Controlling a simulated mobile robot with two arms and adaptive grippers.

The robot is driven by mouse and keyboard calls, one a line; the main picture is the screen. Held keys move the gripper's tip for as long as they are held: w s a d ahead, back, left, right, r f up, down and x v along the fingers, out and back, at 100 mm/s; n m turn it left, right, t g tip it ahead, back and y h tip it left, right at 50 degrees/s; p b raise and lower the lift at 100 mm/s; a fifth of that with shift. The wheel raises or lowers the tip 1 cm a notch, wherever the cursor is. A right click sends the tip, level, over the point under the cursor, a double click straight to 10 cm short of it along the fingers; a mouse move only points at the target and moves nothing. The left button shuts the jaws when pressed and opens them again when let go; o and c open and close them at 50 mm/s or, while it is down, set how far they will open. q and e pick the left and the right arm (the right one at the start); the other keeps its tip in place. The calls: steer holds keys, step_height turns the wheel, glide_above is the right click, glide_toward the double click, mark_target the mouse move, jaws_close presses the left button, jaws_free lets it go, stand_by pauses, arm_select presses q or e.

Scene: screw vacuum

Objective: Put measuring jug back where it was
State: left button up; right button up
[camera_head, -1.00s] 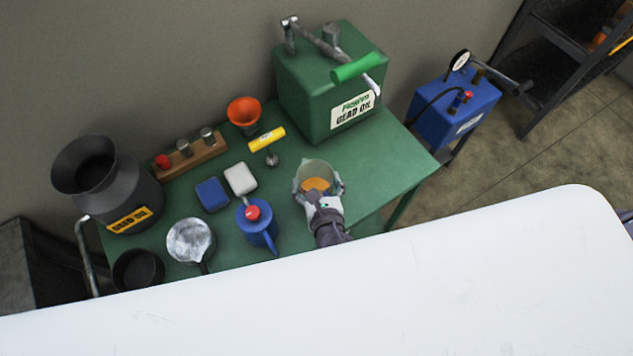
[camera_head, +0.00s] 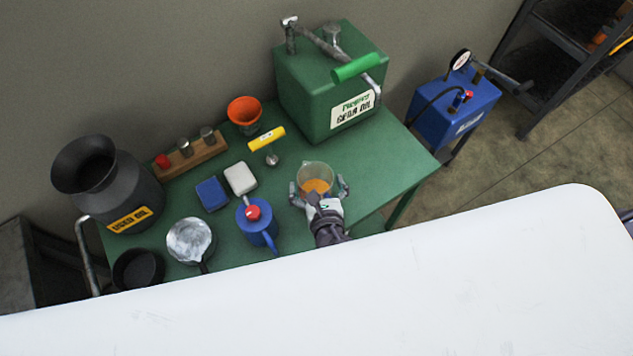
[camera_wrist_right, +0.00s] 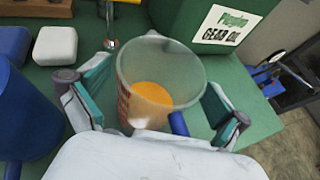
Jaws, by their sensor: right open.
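The measuring jug (camera_head: 316,176) is clear, with orange liquid in its bottom, and stands upright on the green table (camera_head: 372,180). My right gripper (camera_head: 319,188) is open at the jug's near side, with one finger on each side of it. In the right wrist view the jug (camera_wrist_right: 158,80) sits between the spread fingers (camera_wrist_right: 158,110), with gaps on both sides. A blue part, seemingly its handle, shows at its lower right. My left gripper is not in view.
A blue oil can (camera_head: 257,225) and a metal pan (camera_head: 190,240) stand to the left. A yellow-handled tool (camera_head: 267,139) lies behind the jug. The green gear oil box (camera_head: 330,85) stands at the back right. Table right of the jug is clear. A white surface (camera_head: 400,290) fills the front.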

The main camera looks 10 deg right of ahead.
steer(key=b+v, duration=0.1)
steer(key=v, duration=1.1)
steer(key=shift+b, duration=0.4)
